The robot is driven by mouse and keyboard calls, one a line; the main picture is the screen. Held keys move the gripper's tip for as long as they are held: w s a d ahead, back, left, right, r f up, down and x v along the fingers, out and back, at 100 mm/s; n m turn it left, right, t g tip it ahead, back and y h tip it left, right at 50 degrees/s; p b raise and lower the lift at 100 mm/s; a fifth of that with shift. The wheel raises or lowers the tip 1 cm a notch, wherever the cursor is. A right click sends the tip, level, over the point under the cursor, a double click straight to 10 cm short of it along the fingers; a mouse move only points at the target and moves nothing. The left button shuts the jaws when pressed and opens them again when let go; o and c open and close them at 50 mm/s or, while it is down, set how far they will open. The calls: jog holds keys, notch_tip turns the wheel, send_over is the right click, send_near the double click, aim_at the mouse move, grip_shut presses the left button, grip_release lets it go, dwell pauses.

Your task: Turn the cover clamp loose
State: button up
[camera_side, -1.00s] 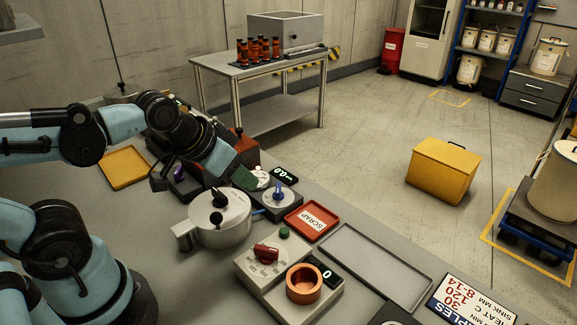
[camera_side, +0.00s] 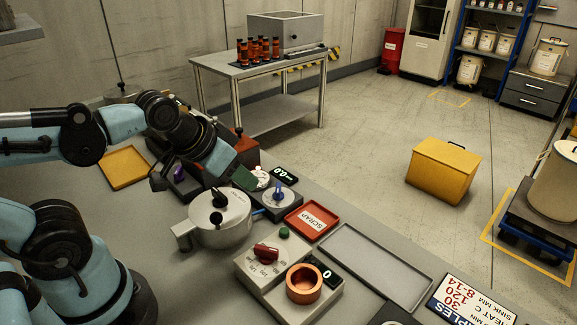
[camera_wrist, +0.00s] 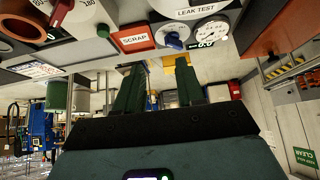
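A silver round pot (camera_side: 222,228) with a side handle stands on the bench in the side view. A black knob or lever (camera_side: 217,200) rises from its lid; I take it for the cover clamp, and cannot tell whether it is tight or loose. My gripper (camera_wrist: 158,80) shows two dark green fingers wide apart in the wrist view, with nothing between them. In the side view a green finger (camera_side: 244,177) hangs above and to the right of the lid, apart from the knob. The other fingertip is not clear there. I cannot clearly make out the clamp in the wrist view.
A red scrap tray (camera_side: 324,210) and a unit with a blue knob (camera_side: 278,192) lie right of the pot. A red-knob unit (camera_side: 252,283) with an orange ring (camera_side: 304,285) stands in front, beside a grey tray (camera_side: 406,293). A yellow tray (camera_side: 111,179) lies behind.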

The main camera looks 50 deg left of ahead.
jog(key=m, duration=0.1)
jog(key=m+g, duration=0.7)
jog(key=m, duration=1)
send_near(219, 192)
jog(key=shift+f, duration=4.35)
grip_shut()
